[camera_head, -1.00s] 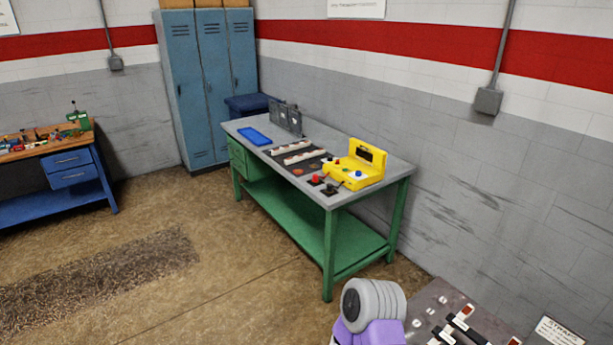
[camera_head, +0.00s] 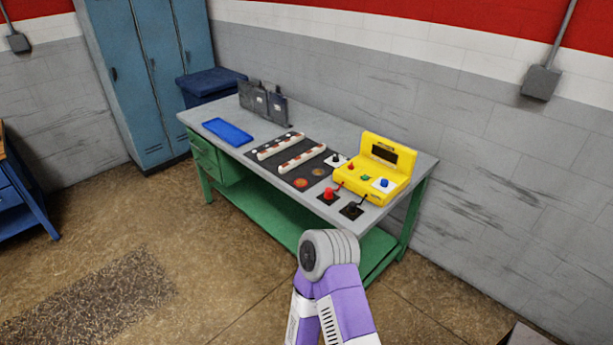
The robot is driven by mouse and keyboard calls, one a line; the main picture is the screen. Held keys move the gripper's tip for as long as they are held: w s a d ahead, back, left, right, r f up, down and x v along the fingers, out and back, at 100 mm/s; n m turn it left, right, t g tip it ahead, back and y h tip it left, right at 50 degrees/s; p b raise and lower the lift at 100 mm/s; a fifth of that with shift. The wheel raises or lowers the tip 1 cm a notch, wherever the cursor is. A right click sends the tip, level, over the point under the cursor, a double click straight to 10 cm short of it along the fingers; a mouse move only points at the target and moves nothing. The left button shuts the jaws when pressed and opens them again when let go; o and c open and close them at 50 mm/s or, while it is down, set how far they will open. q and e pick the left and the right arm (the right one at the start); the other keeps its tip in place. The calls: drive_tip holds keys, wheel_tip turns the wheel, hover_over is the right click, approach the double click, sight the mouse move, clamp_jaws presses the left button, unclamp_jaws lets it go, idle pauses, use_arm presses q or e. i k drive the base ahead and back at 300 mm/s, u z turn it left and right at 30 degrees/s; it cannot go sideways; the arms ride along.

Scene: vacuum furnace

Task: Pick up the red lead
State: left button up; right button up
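The red lead (camera_head: 329,194) is on the near right part of the grey-topped green workbench (camera_head: 352,129), on a small dark pad. Its short red cable runs toward the yellow meter box (camera_head: 391,178). A black lead (camera_head: 353,207) sits on another dark pad just to its right. One of my purple and grey arms rises at the bottom centre, in front of the bench and apart from the lead. No gripper fingers show, and I cannot tell which arm this is.
A dark mat with two white strips (camera_head: 302,158) and round discs lies left of the red lead. A blue tray (camera_head: 228,132) and dark upright plates (camera_head: 262,101) stand farther left. Blue lockers (camera_head: 148,75) are behind. Open floor lies at front left.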

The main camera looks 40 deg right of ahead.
sight(328, 195)
drive_tip(key=i, duration=0.75)
drive_tip(key=z, duration=2.8)
drive_tip(key=i, duration=1.5)
drive_tip(key=u, duration=0.6)
